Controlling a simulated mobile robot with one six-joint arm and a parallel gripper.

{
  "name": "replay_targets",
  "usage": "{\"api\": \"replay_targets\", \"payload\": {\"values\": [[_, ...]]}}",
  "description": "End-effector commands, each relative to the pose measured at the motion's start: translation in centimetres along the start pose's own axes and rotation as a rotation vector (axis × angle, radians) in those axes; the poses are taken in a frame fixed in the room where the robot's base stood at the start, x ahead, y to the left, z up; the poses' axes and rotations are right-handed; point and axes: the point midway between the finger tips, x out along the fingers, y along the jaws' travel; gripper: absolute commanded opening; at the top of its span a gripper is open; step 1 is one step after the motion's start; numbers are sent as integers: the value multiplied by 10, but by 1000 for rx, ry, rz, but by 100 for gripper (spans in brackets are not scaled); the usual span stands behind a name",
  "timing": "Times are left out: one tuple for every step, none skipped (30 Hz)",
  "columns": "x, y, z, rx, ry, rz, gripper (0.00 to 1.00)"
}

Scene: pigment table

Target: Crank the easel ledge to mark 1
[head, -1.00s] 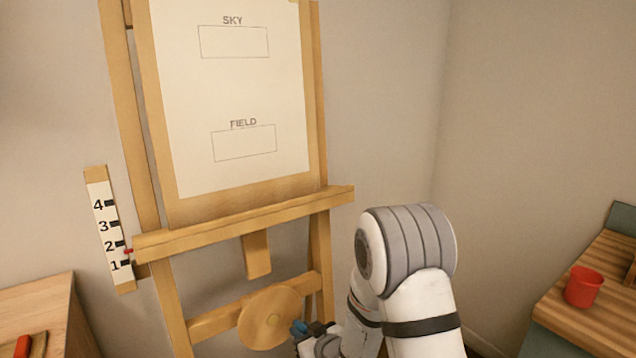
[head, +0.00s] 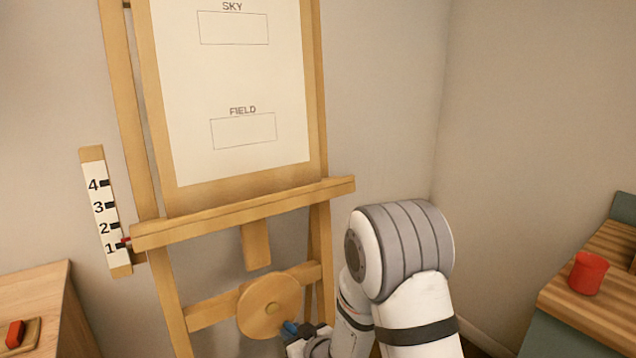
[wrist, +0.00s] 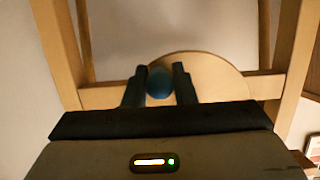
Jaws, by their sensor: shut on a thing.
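The wooden easel's ledge (head: 245,212) runs across below the sheet. Its red pointer (head: 125,240) sits at the scale (head: 106,212), close to the tick of mark 1, just above or overlapping it, and below mark 2. The round wooden crank wheel (head: 268,300) is under the ledge. Its blue knob (head: 290,328) is at the wheel's lower right. My gripper (wrist: 159,83) is shut on the blue knob (wrist: 159,88), one dark finger on each side. The wheel also shows behind it in the wrist view (wrist: 215,85).
A wooden table (head: 40,300) with a red block (head: 15,334) on a small board is at the lower left. A red cup (head: 588,273) stands on a striped wooden counter (head: 600,310) at the right. Easel legs and a crossbar flank the wheel.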

Motion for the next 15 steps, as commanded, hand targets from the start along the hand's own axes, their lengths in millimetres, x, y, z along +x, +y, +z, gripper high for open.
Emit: {"api": "replay_targets", "payload": {"values": [[0,1,-5,-1,10,2,6],[0,2,-5,0,10,3,6],[0,1,-5,0,11,3,6],[0,1,-5,0,11,3,6],[1,0,-4,0,11,3,6],[1,-1,-4,-1,12,3,6],[1,-3,-3,-1,12,2,6],[2,-5,-2,-2,12,1,6],[2,-8,-1,-2,12,0,6],[2,-11,-1,-2,13,-1,6],[2,-14,0,-3,13,-2,6],[3,-18,1,-3,14,-3,6],[3,-21,2,-3,14,-3,6],[3,-24,2,-3,14,-3,6],[4,-27,3,-3,14,-3,6]]}}
